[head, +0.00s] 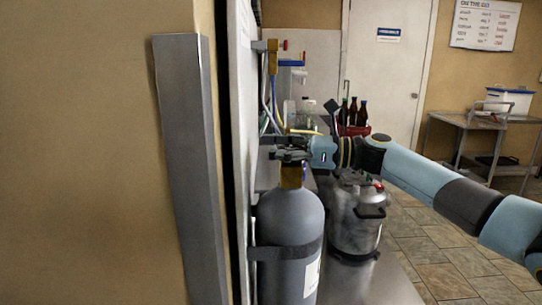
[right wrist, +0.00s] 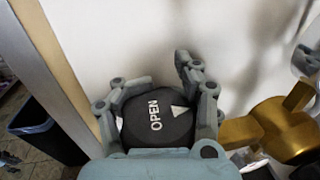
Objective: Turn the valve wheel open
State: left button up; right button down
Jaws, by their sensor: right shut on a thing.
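The valve wheel is a dark round knob (right wrist: 150,130) with the white word OPEN and a white arrow mark, seen in the right wrist view. In the head view it is mostly hidden by my right gripper (head: 290,154), at the top of a grey gas cylinder (head: 288,232) with a brass valve (head: 292,177). My right gripper is shut on the wheel, with its fingers on both sides of the rim. My right arm reaches in from the right. My left gripper is not in view.
A metal pot (head: 356,220) stands right of the cylinder, under my right arm. Brown bottles in a red crate (head: 354,130) stand behind. A wall with a metal strip (head: 190,160) fills the left. A steel cart (head: 478,124) stands at the back right.

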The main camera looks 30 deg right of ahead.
jog(key=shift+s+f, duration=0.15)
jog(key=shift+f, duration=0.2)
jog(key=c, duration=1.3)
grip_release()
jog(key=shift+c, duration=0.2)
jog(key=o, duration=0.7)
jog(key=shift+s+d+r, duration=0.15)
jog(key=shift+s+r, duration=0.05)
jog(key=shift+s, duration=0.05)
jog(key=shift+o, duration=0.3)
jog(key=shift+w, duration=0.25)
jog(key=shift+s+d, duration=0.3)
jog(key=v, duration=1.1)
jog(key=shift+d, duration=0.25)
